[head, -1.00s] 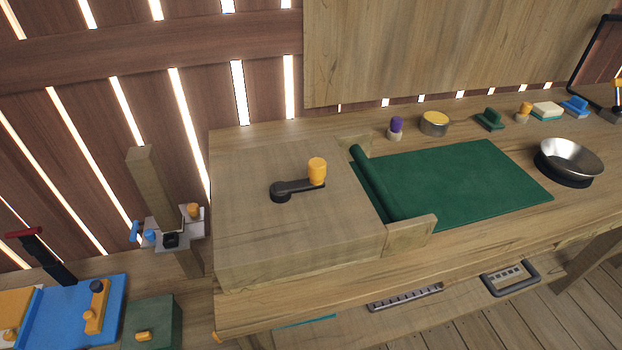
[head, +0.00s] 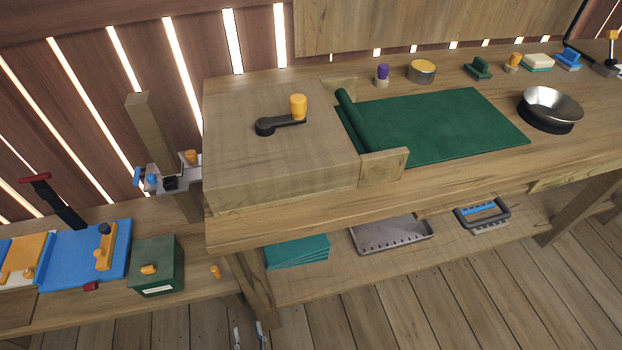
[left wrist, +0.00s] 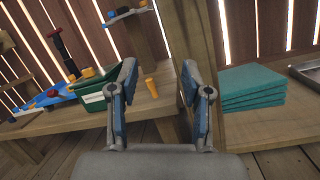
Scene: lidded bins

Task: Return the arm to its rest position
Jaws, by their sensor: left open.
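My left gripper (head: 248,331) shows at the bottom edge of the head view, below the workbench, with only its fingertips in the picture. In the left wrist view the same gripper (left wrist: 160,82) has its two blue-padded fingers spread apart, with nothing between them. A bench leg and a small orange peg (left wrist: 151,87) show beyond the fingers. The gripper looks empty and apart from the bench. The rest of the left arm is out of the head view. My right gripper is in neither view.
The workbench (head: 290,205) carries a crank box, a green mat (head: 450,125) and a metal bowl (head: 550,105). A lower shelf holds teal boards (head: 297,250) and a grey tray (head: 390,235). A green bin (head: 157,265) stands left. The floor in front is clear.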

